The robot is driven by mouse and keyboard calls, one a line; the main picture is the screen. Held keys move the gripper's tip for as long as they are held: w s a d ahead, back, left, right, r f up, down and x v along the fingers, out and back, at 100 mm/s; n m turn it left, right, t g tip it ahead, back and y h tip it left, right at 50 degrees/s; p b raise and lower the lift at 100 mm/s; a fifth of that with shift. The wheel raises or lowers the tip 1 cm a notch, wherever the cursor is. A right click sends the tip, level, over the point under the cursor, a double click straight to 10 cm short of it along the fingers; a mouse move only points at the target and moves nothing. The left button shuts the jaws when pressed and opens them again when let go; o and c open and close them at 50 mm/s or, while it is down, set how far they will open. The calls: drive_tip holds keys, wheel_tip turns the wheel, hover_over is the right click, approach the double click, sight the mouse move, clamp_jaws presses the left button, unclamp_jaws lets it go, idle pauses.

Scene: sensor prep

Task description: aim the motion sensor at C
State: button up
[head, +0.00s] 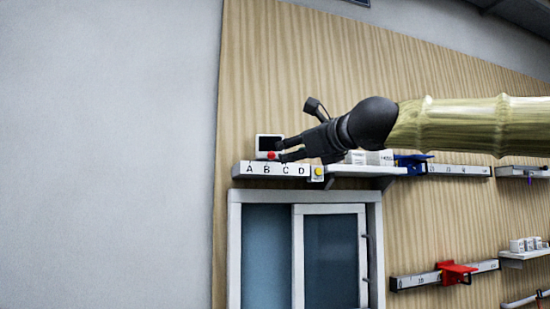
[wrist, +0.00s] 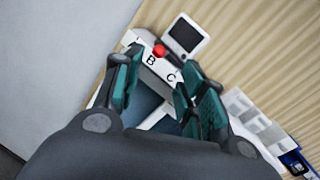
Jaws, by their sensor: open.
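The motion sensor (head: 269,142) is a white box with a dark face above the left part of a white lettered strip (head: 258,169) marked A B C D. It also shows in the wrist view (wrist: 187,35). A red knob (head: 271,156) at its lower front is nearest letter B; it lies left of C in the wrist view (wrist: 159,50). My gripper (head: 281,151) is open, its fingertips close to the sensor. In the wrist view my fingers (wrist: 163,63) stand either side of B and C, with the knob between them in the picture. No contact shows. My fingers hide A and D there.
To the right are a shelf with white boxes (head: 371,157), a blue bracket (head: 411,163) and another marked rail (head: 460,170). A window (head: 308,255) is below. A red bracket (head: 456,272) sits lower right.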

sight(274, 155)
drive_tip(key=p+x, duration=0.1)
drive_tip(key=x, duration=0.8)
drive_tip(key=shift+w+a+f, duration=0.1)
drive_tip(key=shift+w+a, duration=0.05)
drive_tip(key=shift+w, duration=0.05)
clamp_jaws()
